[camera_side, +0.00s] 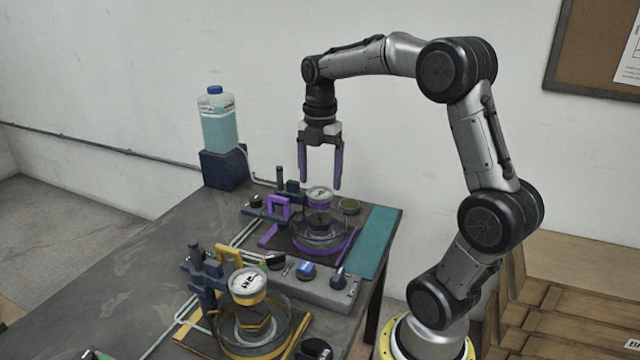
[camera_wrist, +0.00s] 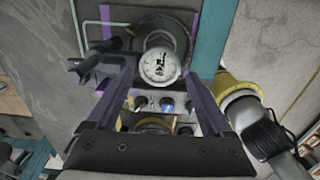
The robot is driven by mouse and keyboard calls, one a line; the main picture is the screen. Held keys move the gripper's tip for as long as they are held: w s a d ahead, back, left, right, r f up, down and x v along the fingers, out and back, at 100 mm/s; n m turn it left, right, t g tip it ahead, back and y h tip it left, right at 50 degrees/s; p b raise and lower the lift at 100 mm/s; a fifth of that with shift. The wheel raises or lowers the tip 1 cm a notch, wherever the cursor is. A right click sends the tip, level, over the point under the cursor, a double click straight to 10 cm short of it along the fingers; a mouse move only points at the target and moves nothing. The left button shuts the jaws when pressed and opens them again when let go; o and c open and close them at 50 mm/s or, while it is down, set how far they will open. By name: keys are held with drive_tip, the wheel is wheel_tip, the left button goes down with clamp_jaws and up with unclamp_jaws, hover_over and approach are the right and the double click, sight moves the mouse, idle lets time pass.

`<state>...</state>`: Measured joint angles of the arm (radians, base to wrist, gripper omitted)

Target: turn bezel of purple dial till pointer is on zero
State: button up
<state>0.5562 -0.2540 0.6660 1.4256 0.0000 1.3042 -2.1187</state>
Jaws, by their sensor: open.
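The purple station's dial (camera_side: 319,195) has a white face and a pale rim, and stands above a round glass dish (camera_side: 320,236) with purple trim. In the wrist view the dial (camera_wrist: 160,66) shows face-on near the top middle, with dark markings. Its pointer and zero mark are too small to read. My gripper (camera_side: 321,186) is open and empty, pointing down just above the dial, its two purple-grey fingers either side of it in the side view. In the wrist view the fingertips (camera_wrist: 158,75) show left and right of the dial, with gaps.
A yellow station with a similar dial (camera_side: 247,285) stands nearer the camera. A control box (camera_side: 318,290) with knobs lies between the stations. A bottle of teal liquid (camera_side: 218,122) stands on a dark block at the back left. A teal strip (camera_side: 372,242) marks the table's right edge.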

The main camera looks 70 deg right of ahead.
sight(320, 194)
drive_tip(key=shift+f, duration=1.25)
drive_tip(key=c, duration=1.1)
